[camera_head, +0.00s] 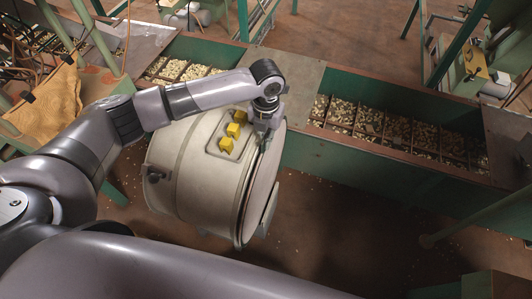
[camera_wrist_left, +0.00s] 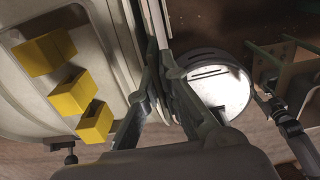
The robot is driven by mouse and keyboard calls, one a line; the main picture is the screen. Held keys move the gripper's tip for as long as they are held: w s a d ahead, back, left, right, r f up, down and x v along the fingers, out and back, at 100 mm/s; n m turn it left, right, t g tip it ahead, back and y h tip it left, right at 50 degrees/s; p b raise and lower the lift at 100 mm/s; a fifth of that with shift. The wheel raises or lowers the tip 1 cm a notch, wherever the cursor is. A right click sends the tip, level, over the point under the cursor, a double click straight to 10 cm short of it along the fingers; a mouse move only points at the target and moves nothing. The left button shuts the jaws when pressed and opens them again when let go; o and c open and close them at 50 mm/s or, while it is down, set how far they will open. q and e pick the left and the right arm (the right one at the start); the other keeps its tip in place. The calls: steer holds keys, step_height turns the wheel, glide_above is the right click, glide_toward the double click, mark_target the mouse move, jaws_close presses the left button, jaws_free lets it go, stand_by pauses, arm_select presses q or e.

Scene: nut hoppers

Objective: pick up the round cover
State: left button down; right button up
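The round cover (camera_head: 264,178) is a pale disc at the right end of a large cream drum (camera_head: 198,178), standing on edge. My left gripper (camera_head: 268,132) is at the top of the cover's rim, coming down from above. In the left wrist view, its two fingers (camera_wrist_left: 157,70) close from both sides on the thin upright edge of the cover (camera_wrist_left: 155,22), with the edge between the tips. The drum lies to the left of the fingers in that view (camera_wrist_left: 60,110). The fingers hide part of the rim.
Yellow blocks (camera_head: 227,144) stick up from the drum's top. Behind it runs a green trough (camera_head: 330,157) with compartments of nuts (camera_head: 398,128). A white slotted disc (camera_wrist_left: 218,88) shows right of the fingers. Brown floor (camera_head: 330,235) lies open right of the drum.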

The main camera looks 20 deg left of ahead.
arm_select(q)
step_height(320, 180, up, 7)
steer(key=d+b, duration=0.4)
steer(key=d, duration=1.6)
steer(key=shift+s, duration=0.3)
stand_by(0.5)
